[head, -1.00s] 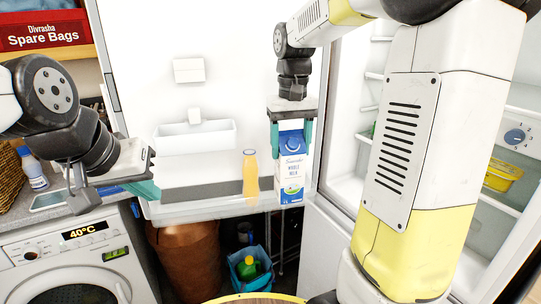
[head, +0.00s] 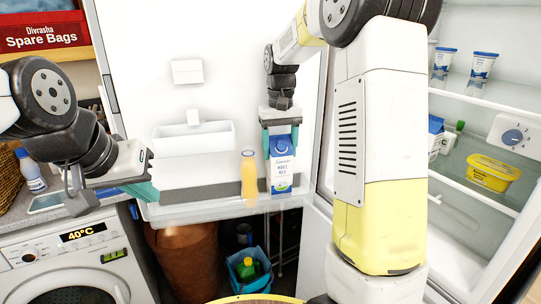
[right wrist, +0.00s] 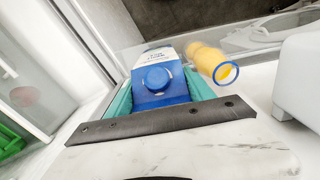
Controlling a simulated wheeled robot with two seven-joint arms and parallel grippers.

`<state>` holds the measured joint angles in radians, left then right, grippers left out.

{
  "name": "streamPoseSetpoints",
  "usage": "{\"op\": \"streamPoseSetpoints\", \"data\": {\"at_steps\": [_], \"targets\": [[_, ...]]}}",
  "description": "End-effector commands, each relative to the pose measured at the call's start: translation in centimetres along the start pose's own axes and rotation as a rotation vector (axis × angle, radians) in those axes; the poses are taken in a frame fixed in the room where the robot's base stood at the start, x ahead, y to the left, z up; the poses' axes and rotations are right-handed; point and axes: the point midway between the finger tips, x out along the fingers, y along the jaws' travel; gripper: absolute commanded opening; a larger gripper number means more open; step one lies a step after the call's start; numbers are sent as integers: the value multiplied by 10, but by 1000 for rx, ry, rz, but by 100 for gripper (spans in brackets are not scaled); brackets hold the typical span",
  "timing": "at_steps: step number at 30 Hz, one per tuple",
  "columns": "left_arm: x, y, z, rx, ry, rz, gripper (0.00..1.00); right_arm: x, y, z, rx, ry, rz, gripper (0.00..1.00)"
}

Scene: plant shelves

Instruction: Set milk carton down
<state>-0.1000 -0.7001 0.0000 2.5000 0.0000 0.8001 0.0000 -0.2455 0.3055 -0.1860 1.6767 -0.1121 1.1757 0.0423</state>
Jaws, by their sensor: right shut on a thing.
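The blue and white milk carton (head: 283,178) is upright at the right end of the clear lower shelf (head: 215,208) on the open fridge door. My right gripper (head: 281,145) is shut on its upper part from above, one teal finger on each side. I cannot tell whether its base touches the shelf floor. In the right wrist view the carton's blue cap (right wrist: 157,78) shows between the fingers. A bottle of orange juice (head: 249,175) stands just left of the carton, a small gap apart. My left gripper (head: 142,190) is at the left, away from the carton; its finger gap is hidden.
The open fridge (head: 470,130) is at the right, with a yellow tub (head: 493,172), another blue carton (head: 436,135) and cups inside. A white door bin (head: 194,137) is above the lower shelf. A washing machine (head: 75,255) is at lower left.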

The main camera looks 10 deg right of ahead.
Motion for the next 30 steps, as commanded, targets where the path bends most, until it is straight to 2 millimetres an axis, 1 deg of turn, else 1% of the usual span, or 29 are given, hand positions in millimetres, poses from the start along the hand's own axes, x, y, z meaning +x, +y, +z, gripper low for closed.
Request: {"op": "streamPoseSetpoints", "data": {"at_steps": [3,6,17,18,20,21,30], "targets": [[0,0,0,0,0,0,0,17,0,0,0,-2,0,0],[0,0,0,0,0,0,0,26,0,-3,0,0,0,0],[0,0,0,0,0,0,0,29,0,-4,0,1,0,0],[0,0,0,0,0,0,0,30,0,-4,0,-2,0,64],[0,0,0,0,0,0,0,30,0,-4,0,-1,0,75],[0,0,0,0,0,0,0,30,0,-4,0,-1,0,83],[0,0,0,0,0,0,0,30,0,-4,0,-1,0,83]]}}
